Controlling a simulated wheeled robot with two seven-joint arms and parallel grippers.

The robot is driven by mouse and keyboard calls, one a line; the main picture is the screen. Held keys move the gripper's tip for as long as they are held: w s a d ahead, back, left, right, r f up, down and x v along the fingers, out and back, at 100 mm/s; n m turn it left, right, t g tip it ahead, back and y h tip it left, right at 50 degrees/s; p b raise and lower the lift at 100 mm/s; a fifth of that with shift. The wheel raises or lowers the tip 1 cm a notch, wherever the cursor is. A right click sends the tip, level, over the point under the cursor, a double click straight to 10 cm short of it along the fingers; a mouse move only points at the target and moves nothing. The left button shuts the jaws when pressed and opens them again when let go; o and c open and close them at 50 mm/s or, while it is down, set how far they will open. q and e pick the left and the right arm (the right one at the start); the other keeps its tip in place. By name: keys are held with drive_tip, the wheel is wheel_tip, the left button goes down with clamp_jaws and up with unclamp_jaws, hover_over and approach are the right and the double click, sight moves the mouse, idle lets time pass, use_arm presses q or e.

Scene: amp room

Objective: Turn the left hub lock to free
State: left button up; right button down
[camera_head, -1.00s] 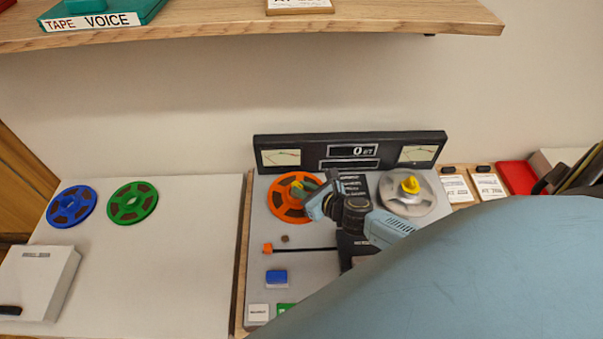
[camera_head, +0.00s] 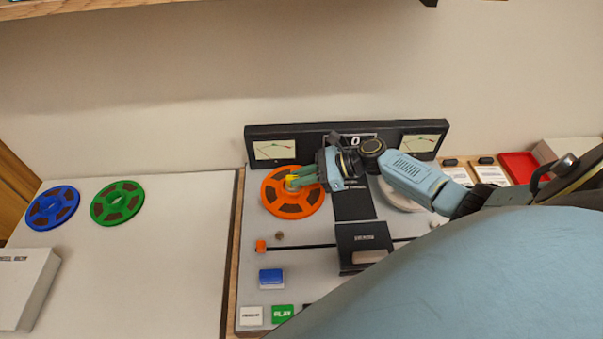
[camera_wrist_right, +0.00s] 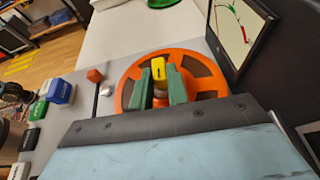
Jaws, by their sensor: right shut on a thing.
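The orange reel (camera_head: 290,203) sits on the left hub of the tape machine. The yellow left hub lock (camera_head: 291,181) stands at the reel's centre; it also shows in the right wrist view (camera_wrist_right: 158,69). My right gripper (camera_head: 300,180) reaches in from the right over the reel. Its green fingers are shut on the yellow lock, one on each side, in the right wrist view (camera_wrist_right: 161,88). The fingers partly hide the lock and the hub. The right hub's grey reel (camera_head: 402,195) is largely hidden by my right arm. My left gripper is not in view.
The meter panel (camera_head: 275,149) stands upright behind the reels. A dark head block (camera_head: 364,240) and a blue button (camera_head: 271,276) lie in front. Blue (camera_head: 53,207) and green (camera_head: 118,203) reels lie on the left counter. A red tray (camera_head: 520,167) is at right.

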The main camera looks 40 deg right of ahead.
drive_tip(key=shift+w+n+b, duration=0.1)
drive_tip(key=shift+n+b, duration=0.2)
idle(0.4)
drive_tip(key=c, duration=1.4)
unclamp_jaws()
drive_tip(key=shift+o, duration=0.2)
drive_tip(key=v, duration=1.3)
drive_tip(key=shift+w+d, duration=0.15)
drive_tip(key=shift+d, duration=0.2)
